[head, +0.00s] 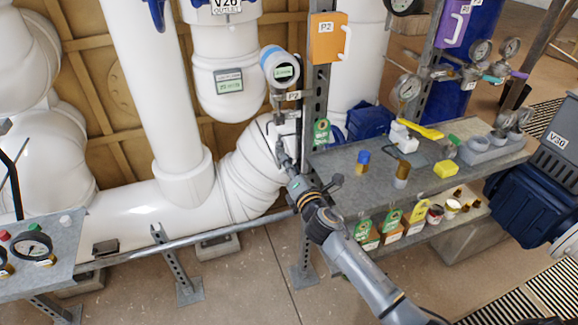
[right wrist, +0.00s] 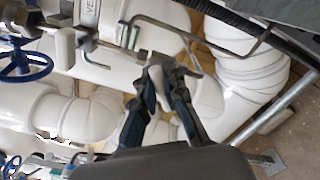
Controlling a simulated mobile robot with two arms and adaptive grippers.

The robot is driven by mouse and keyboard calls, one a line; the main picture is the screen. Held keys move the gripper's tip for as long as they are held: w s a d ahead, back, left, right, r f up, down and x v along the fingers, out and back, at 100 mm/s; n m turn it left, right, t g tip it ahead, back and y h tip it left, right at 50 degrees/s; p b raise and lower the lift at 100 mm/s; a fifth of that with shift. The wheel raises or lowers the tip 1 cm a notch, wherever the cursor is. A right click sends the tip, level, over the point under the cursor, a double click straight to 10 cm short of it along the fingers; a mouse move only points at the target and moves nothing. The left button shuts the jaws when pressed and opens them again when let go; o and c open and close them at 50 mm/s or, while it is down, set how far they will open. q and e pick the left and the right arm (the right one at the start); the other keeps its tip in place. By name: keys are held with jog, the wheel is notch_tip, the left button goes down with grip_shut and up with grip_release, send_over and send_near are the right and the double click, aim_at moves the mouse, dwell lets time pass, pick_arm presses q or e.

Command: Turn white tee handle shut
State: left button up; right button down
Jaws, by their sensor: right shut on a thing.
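My right gripper (head: 284,158) reaches up from the lower right to the small valve fittings below the round P2 transmitter (head: 281,68). In the right wrist view its dark fingers (right wrist: 158,70) are closed on a small pale piece (right wrist: 160,86), which looks like the white tee handle. The fingers hide most of it, so its exact angle cannot be told. Bent metal tubing (right wrist: 200,25) runs close beside the fingertips. My left gripper is not in view.
A grey shelf (head: 335,165) with loose fittings, a yellow-handled tool and gauges stands just right of my right arm. Large white pipes (head: 150,205) fill the space behind and left. A metal rail (head: 215,238) crosses low in front. A gauge panel (head: 60,262) is at lower left.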

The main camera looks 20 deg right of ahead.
jog(key=m, duration=0.3)
jog(key=shift+d+f+m, duration=0.1)
jog(key=shift+f+m, duration=0.05)
jog(key=shift+m, duration=0.15)
jog(key=shift+f+m+b, duration=0.1)
jog(key=shift+m+b, duration=0.3)
jog(key=shift+m, duration=1.4)
jog(key=c, duration=1.4)
grip_release()
jog(key=s, duration=1.2)
jog(key=shift+d, duration=0.25)
